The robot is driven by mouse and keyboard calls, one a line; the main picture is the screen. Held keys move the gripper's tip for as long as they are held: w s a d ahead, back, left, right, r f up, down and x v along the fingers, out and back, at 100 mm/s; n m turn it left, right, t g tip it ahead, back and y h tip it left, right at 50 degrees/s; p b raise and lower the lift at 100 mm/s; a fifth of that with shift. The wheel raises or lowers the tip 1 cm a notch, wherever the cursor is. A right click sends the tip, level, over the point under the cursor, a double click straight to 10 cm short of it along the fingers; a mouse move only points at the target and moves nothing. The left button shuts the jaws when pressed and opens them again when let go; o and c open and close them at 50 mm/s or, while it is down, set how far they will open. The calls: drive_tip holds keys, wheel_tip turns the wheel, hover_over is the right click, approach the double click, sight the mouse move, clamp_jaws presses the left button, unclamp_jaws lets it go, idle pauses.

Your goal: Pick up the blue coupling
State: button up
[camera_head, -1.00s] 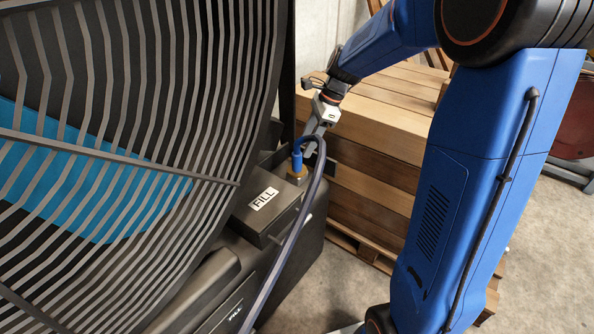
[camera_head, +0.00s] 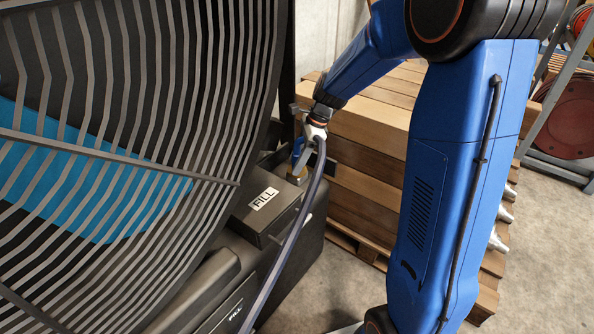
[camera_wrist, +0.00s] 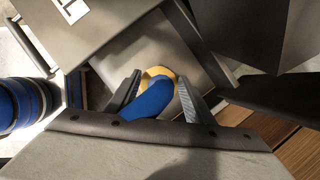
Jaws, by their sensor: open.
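The blue coupling (camera_wrist: 152,97) lies between the two fingers of my gripper (camera_wrist: 159,78) in the wrist view. The jaws are open, with a visible gap on the right finger's side. A yellow brass fitting (camera_wrist: 158,72) shows beyond the coupling's end; I cannot tell whether they touch. In the head view my gripper (camera_head: 301,160) comes down around the coupling (camera_head: 297,148), which is partly hidden, above the brass fitting (camera_head: 297,178). A dark grey hose (camera_head: 300,220) arches close by the gripper and runs down to the front.
Stacked timber (camera_head: 365,180) stands close behind and right of the gripper. Open floor (camera_head: 550,240) lies at the right.

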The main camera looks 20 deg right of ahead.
clamp_jaws()
drive_tip(key=shift+r, duration=0.15)
